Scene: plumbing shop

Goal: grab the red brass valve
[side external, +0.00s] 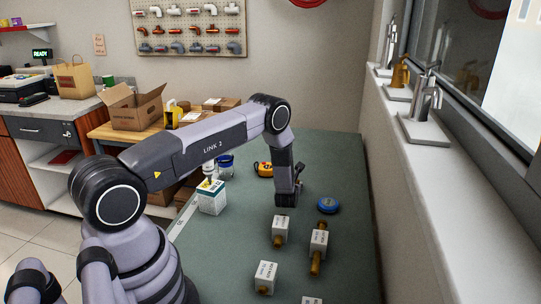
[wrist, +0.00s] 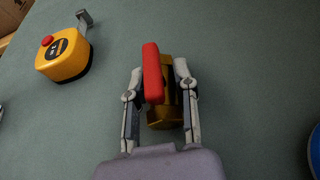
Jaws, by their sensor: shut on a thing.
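In the wrist view, the brass valve (wrist: 161,110) with its red lever handle (wrist: 152,72) is between the two fingers of my gripper (wrist: 159,85). The fingers are shut on it, one on each side. The red handle lies over the top of the brass body and points away from my palm. In the side external view, my gripper (side external: 288,200) is low over the green bench at the end of my arm. The valve is hidden there or too small to make out.
A yellow tape measure (wrist: 62,55) lies to the left of my gripper in the wrist view. A blue round object (side external: 328,205) sits just right of my gripper. Several brass pieces with white tags (side external: 280,230) stand nearer the front of the green bench (side external: 345,265).

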